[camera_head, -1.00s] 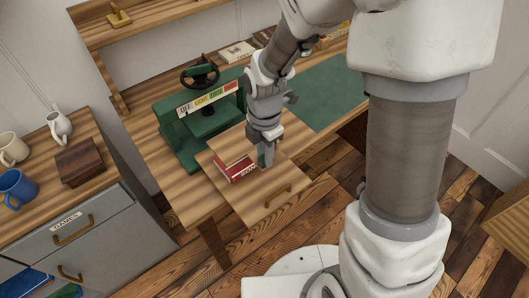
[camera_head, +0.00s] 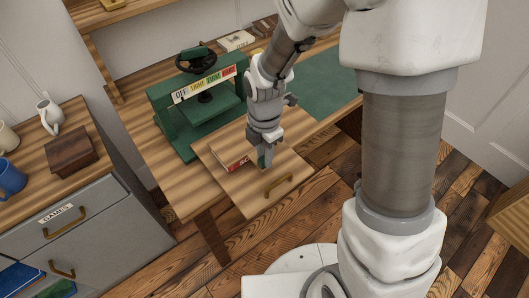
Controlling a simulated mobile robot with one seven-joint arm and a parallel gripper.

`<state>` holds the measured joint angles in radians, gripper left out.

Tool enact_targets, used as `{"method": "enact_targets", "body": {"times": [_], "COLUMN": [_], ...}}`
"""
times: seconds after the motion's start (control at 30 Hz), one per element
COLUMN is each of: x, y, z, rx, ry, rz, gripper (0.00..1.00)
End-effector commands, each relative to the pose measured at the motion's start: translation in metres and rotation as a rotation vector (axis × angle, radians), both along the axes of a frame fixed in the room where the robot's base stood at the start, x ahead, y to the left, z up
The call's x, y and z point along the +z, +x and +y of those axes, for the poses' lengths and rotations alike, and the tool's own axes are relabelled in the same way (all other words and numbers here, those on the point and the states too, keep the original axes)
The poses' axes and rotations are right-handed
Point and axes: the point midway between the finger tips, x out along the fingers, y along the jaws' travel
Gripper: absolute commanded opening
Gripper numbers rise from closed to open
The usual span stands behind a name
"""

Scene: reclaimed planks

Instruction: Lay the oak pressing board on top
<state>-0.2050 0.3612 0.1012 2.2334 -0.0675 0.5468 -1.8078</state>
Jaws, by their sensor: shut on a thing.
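My gripper (camera_head: 264,158) points down at the front edge of the workbench, its fingers shut. A flat oak-coloured board (camera_head: 232,141) lies against the fingers, and I take it to be the oak pressing board they hold. Its outline blends into the wood around it, and the grip itself is partly hidden. A red box or book with white lettering (camera_head: 237,164) shows just below it. Whether the board touches it, I cannot tell.
A green press (camera_head: 197,112) with a black handwheel and a colour-banded label stands behind. A green mat (camera_head: 325,95) covers the bench at right. A grey cabinet (camera_head: 85,243) at left carries a brown box (camera_head: 70,153) and mugs.

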Motion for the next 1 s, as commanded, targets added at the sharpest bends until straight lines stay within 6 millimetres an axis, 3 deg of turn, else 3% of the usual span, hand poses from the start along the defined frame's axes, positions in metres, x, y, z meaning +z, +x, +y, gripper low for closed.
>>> {"method": "enact_targets", "body": {"times": [0.87, 0.9, 1.0], "x": [-0.0052, -0.0046, -0.0045], "y": [0.0000, 0.0000, 0.0000], "z": [0.0001, 0.0001, 0.0001], "rx": [0.000, 0.000, 0.000], "ry": [0.000, 0.000, 0.000], "rz": [0.000, 0.000, 0.000], "gripper": [0.00, 0.32, 0.50]}}
